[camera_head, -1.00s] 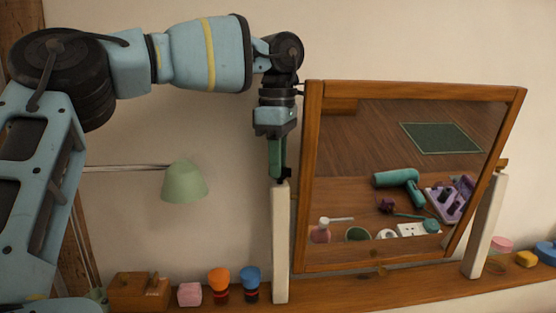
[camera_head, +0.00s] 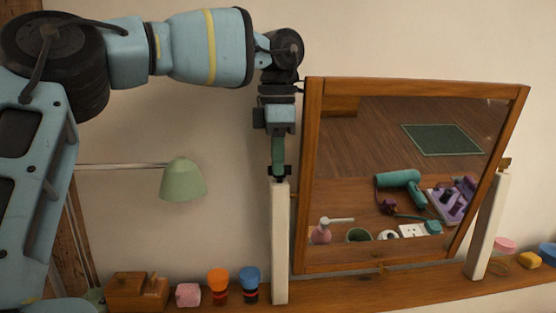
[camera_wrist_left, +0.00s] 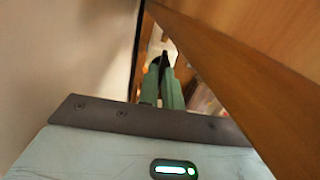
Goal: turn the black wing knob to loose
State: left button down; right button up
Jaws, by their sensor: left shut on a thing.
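The black wing knob (camera_wrist_left: 165,60) shows as a small dark shape between the green fingertips in the left wrist view. In the head view it is mostly hidden at the top of the left white post (camera_head: 281,235). My left gripper (camera_head: 279,172) points straight down over that post, just left of the tilted mirror (camera_head: 314,180), and is shut on the knob. Its green fingers (camera_wrist_left: 163,75) also show in the left wrist view, close beside the mirror's wooden frame. My right gripper is out of view.
The wooden mirror frame leans close to my left gripper. A green lamp (camera_head: 183,180) hangs to the left. A wooden box (camera_head: 138,290), a pink block (camera_head: 188,295), an orange-topped jar (camera_head: 218,282) and a blue-topped jar (camera_head: 250,280) stand on the shelf below.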

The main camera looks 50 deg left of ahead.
pick_arm(q)
jog(key=c, duration=1.6)
grip_release()
jog(key=shift+r, duration=3.9)
